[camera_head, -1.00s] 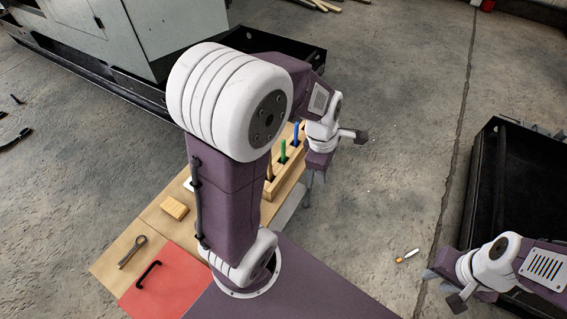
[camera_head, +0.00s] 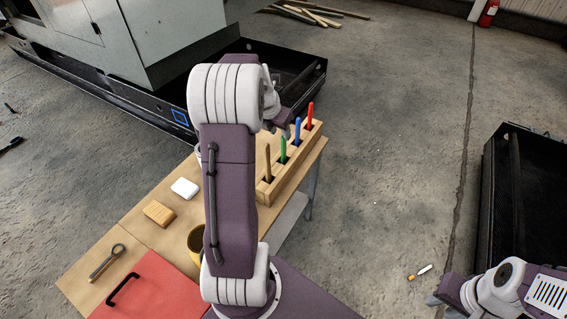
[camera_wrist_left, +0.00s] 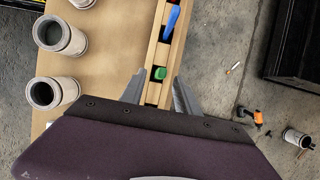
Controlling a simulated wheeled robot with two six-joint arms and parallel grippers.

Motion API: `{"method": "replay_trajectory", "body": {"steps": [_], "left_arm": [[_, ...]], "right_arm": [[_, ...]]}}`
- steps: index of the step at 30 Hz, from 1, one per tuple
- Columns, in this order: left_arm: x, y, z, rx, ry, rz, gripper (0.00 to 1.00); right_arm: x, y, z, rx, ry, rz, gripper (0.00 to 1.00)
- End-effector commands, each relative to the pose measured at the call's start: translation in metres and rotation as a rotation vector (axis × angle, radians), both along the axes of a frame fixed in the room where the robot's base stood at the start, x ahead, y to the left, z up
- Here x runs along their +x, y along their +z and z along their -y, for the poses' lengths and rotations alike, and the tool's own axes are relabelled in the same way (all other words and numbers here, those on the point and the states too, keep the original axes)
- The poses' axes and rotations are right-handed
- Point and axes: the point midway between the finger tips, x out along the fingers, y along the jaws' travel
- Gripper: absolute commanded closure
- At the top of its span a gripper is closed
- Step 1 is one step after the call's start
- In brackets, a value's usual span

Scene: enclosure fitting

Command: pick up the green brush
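The green brush (camera_head: 283,150) stands upright in a slot of the wooden rack (camera_head: 290,177), between a brown-handled brush (camera_head: 267,163) and the blue brush (camera_head: 297,131). A red brush (camera_head: 310,116) stands at the far end. In the left wrist view, the green brush (camera_wrist_left: 159,73) shows from above, just ahead of and between the fingers of my left gripper (camera_wrist_left: 158,88). The left gripper is open, with nothing between its fingers. In the head view it is mostly hidden behind my left arm. My right gripper (camera_head: 440,299) is low at the right, away from the table; its fingers are unclear.
Several grey cups (camera_wrist_left: 55,92) stand left of the rack in the wrist view. A black bin (camera_head: 525,190) stands at right.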

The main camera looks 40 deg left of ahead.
Motion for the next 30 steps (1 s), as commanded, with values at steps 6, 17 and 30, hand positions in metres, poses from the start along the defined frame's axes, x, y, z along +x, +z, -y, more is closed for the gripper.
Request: {"method": "replay_trajectory", "body": {"steps": [6,17,30], "left_arm": [[0.012,-0.028,0.002,0.000,-0.002,-0.002,0.62],[0.021,-0.047,0.000,0.002,-0.001,0.001,0.62],[0.021,-0.046,0.000,0.001,-0.001,0.001,1.00]], "right_arm": [[0.000,-0.007,0.000,0.000,0.000,0.000,0.70],[0.000,-0.009,0.000,0.000,0.000,0.000,0.70],[0.000,-0.009,0.000,0.000,0.000,0.000,0.70]]}}
